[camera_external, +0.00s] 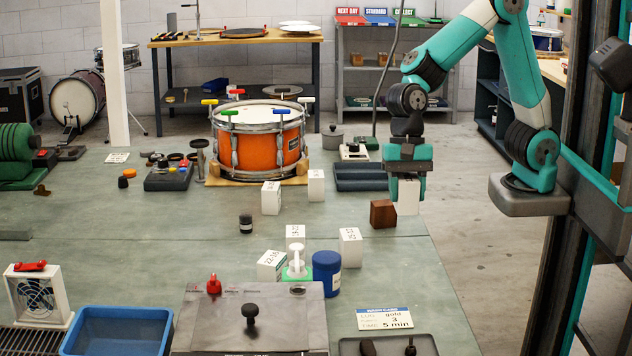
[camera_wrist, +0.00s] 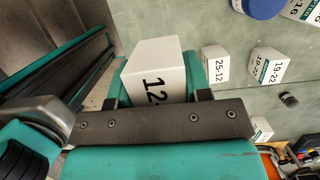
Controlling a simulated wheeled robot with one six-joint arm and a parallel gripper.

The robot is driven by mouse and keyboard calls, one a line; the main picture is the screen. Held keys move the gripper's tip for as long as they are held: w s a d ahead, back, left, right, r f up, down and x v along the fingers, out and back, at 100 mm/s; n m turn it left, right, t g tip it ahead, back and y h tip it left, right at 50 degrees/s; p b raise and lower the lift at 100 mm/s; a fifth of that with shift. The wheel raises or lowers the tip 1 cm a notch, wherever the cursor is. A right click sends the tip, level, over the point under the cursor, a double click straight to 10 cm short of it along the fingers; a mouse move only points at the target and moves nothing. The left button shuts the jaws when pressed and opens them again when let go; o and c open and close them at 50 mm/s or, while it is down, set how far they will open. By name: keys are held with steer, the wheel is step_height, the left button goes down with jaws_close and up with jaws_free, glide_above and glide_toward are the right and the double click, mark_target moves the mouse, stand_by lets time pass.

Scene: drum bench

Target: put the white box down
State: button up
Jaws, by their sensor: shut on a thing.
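The white box (camera_wrist: 154,74) is in my gripper (camera_wrist: 158,100), with black digits beginning "12" on the side facing the wrist camera. The jaws sit on either side of it. In the external view my gripper (camera_external: 407,186) is at the right edge of the bench, pointing down, and the white box (camera_external: 408,198) shows between and below its fingers. The box is close behind a brown wooden block (camera_external: 383,213). I cannot tell whether the box touches the bench top.
Other white boxes stand on the bench (camera_external: 190,240), including ones at mid-bench (camera_external: 271,198), (camera_external: 316,185) and (camera_external: 350,247). A blue jar (camera_external: 326,273) and a dark tray (camera_external: 360,177) are nearby. The bench's right edge is close to the gripper. Bench left of the wooden block is clear.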

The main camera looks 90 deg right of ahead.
step_height(320, 180, down, 16)
steer(key=shift+f+b, duration=0.1)
steer(key=shift+b, duration=0.3)
steer(key=shift+f, duration=0.15)
steer(key=o, duration=1)
steer(key=shift+c, duration=0.2)
